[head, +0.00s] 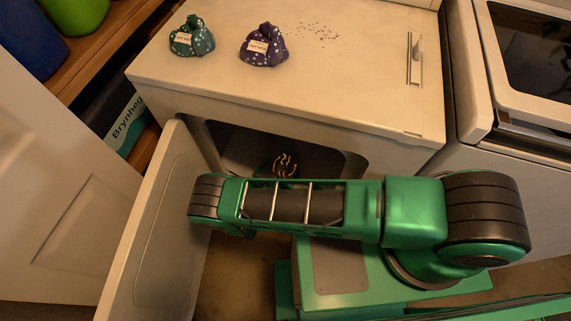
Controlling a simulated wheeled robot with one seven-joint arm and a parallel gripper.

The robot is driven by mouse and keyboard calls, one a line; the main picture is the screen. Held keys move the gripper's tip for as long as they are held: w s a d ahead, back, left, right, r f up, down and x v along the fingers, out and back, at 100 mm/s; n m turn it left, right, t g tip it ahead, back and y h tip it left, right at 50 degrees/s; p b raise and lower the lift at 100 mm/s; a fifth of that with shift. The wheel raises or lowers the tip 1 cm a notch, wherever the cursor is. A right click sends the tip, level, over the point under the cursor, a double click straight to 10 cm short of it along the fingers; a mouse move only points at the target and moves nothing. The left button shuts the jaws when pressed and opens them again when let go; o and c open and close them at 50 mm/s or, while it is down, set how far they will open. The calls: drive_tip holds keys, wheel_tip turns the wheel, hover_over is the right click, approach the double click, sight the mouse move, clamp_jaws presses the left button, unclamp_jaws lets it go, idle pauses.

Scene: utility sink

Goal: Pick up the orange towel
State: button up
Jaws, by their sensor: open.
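No plainly orange towel shows in the head view. Inside the dark opening of the white appliance (240,138) lies a small dark object with curved tan bands (285,166). It is partly hidden by my green arm, and I cannot tell whether it is the towel. My arm stretches across the front of the opening from right to left. My gripper is not seen; the arm's own links cover the area below and behind them.
The appliance door (160,225) stands open at the left. On the top sit a green dotted bag (191,37) and a purple dotted bag (264,46), with dark specks (318,32) nearby. A second white appliance (520,185) stands at the right. A shelf (100,50) is at the left.

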sight(282, 167)
drive_tip(key=shift+a+x, duration=0.2)
drive_tip(key=shift+x, duration=2.4)
drive_tip(key=shift+w, duration=0.15)
drive_tip(key=c, duration=1)
